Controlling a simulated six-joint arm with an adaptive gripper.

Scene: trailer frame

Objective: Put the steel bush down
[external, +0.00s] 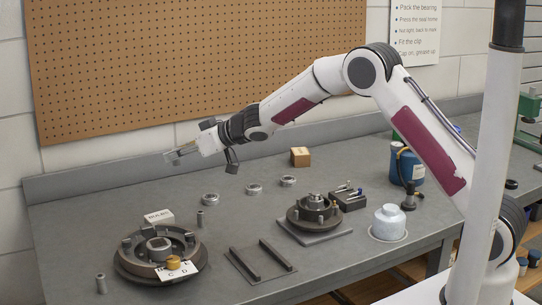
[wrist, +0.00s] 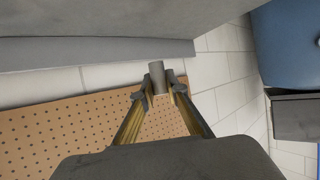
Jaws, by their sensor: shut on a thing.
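My gripper (external: 176,155) is raised well above the left part of the grey bench, pointing left in front of the pegboard. In the wrist view my gripper (wrist: 160,88) is shut on a plain grey cylinder, the steel bush (wrist: 157,74), which sticks out past the fingertips. The bush is too small and blurred to make out in the external view.
A large round hub (external: 130,268) with a lettered card stands front left. A smaller hub (external: 300,222) sits on a plate, with dark rails (external: 245,265) before it. Several bearing rings (external: 210,199) lie behind. Bare bench (external: 90,225) shows at left.

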